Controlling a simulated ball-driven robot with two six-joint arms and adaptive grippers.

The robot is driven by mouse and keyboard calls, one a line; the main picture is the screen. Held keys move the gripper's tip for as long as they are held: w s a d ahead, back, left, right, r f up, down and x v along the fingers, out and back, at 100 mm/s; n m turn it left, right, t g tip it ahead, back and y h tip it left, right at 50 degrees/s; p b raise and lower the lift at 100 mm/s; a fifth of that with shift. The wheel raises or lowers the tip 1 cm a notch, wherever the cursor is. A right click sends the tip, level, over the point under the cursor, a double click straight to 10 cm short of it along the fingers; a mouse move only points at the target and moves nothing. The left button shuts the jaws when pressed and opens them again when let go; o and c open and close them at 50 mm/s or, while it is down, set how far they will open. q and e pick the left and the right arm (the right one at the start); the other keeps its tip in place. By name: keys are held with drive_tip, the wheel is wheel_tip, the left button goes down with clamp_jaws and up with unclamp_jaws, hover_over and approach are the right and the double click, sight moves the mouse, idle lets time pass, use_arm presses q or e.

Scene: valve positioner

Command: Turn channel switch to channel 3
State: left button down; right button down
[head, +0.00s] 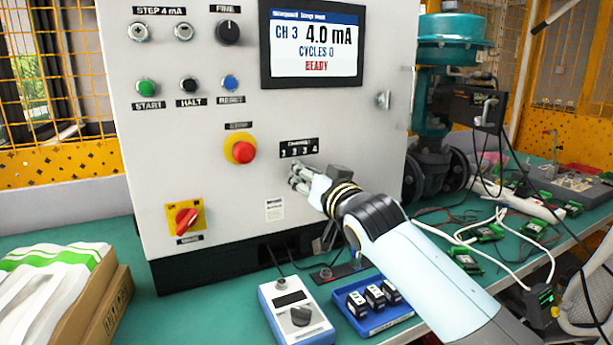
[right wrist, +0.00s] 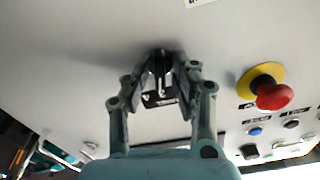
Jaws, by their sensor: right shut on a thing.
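The channel switch (right wrist: 160,62) is a dark knob on the panel, between the fingers of my right gripper (right wrist: 160,72) in the right wrist view. Those fingers are shut on it. In the head view my right gripper (head: 297,177) is at the panel just below the label plate (head: 299,148) with numbers 1 to 4, and it hides the knob, so its pointing direction cannot be told. The screen (head: 313,45) reads CH 3, 4.0 mA, CYCLES 0, READY. My left gripper is not in view.
A red emergency button (head: 242,150) on a yellow ring is left of the switch. A red and yellow rotary switch (head: 186,219) is lower left. A handheld meter (head: 297,312) and a blue tray (head: 373,304) lie on the green bench below. A teal valve (head: 440,100) stands at right.

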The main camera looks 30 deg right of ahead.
idle(0.4)
drive_tip(key=c, duration=1.4)
unclamp_jaws()
drive_tip(key=s, duration=1.2)
drive_tip(key=shift+a, duration=0.35)
drive_tip(key=shift+f, duration=0.1)
